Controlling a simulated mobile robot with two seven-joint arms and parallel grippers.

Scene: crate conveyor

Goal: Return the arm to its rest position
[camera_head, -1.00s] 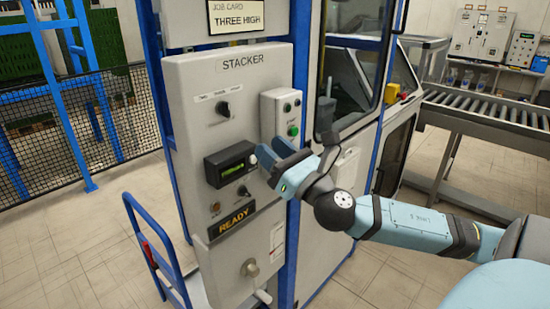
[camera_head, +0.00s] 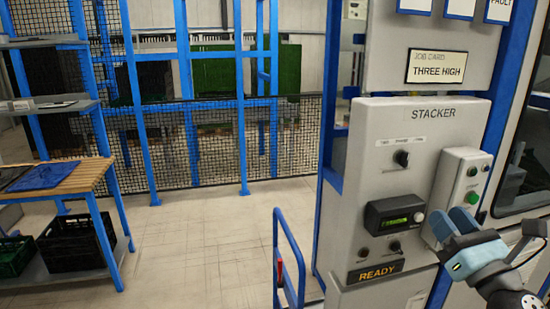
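My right gripper (camera_head: 452,227) is at the lower right, in front of the grey stacker panel (camera_head: 440,141). It is just right of the small display box (camera_head: 394,217) and below the button box (camera_head: 466,179). Its two blue fingers point up and to the left, and I see nothing between them. The fingers look apart. I cannot tell if they touch the panel. My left gripper is not in view.
A blue post and railing (camera_head: 289,262) stand left of the panel. A wooden-topped workbench (camera_head: 88,180) with a black crate (camera_head: 72,243) is at far left. Mesh fencing (camera_head: 220,150) runs along the back. The tiled floor between is clear.

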